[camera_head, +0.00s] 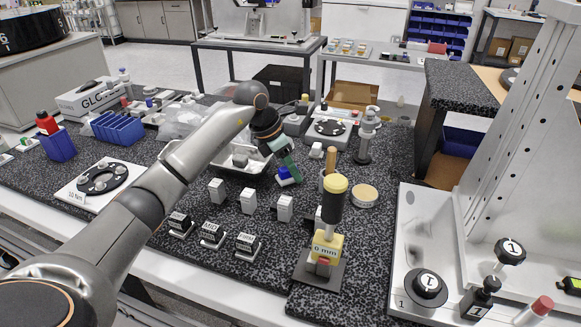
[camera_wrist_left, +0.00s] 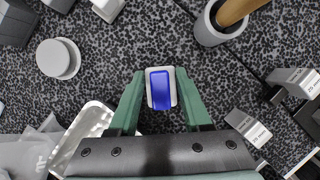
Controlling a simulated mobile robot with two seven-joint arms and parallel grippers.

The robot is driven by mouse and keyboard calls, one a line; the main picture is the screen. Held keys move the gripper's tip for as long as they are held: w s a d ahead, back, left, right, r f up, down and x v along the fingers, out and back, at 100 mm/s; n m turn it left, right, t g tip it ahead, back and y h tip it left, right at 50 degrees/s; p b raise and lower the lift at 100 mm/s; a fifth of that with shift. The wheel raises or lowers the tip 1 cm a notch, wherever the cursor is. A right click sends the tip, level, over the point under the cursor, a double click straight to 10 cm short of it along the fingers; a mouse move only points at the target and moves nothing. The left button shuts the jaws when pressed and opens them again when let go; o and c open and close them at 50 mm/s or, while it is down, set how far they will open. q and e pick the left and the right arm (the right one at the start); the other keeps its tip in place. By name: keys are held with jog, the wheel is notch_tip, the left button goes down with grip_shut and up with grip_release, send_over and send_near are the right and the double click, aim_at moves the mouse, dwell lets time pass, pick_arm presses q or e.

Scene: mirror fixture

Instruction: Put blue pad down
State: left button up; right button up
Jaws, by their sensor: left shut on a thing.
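The blue pad (camera_head: 284,173) is a small blue block on a pale base, near the middle of the speckled dark table. It also shows in the left wrist view (camera_wrist_left: 160,90), centred between the green fingers. My left gripper (camera_head: 291,174) points down with its green fingers shut on the pad's sides. It also shows in the left wrist view (camera_wrist_left: 161,92). The pad is at or just above the tabletop; I cannot tell if it touches. My right gripper is not in view.
A metal tray (camera_head: 222,165) lies left of the pad. A grey cup with a wooden handle (camera_wrist_left: 217,28) stands close by. Several small labelled blocks (camera_head: 248,201) stand in front. A yellow-topped tool (camera_head: 333,200) stands front right. A white fixture (camera_head: 440,240) is at right.

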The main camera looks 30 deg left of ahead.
pick_arm(q)
jog(key=shift+f, duration=0.1)
jog(key=o, duration=1.2)
jog(key=shift+r, duration=0.25)
jog(key=v, duration=1.1)
jog(key=shift+s+r, duration=0.2)
jog(key=shift+r, duration=0.15)
jog(key=shift+a, duration=0.15)
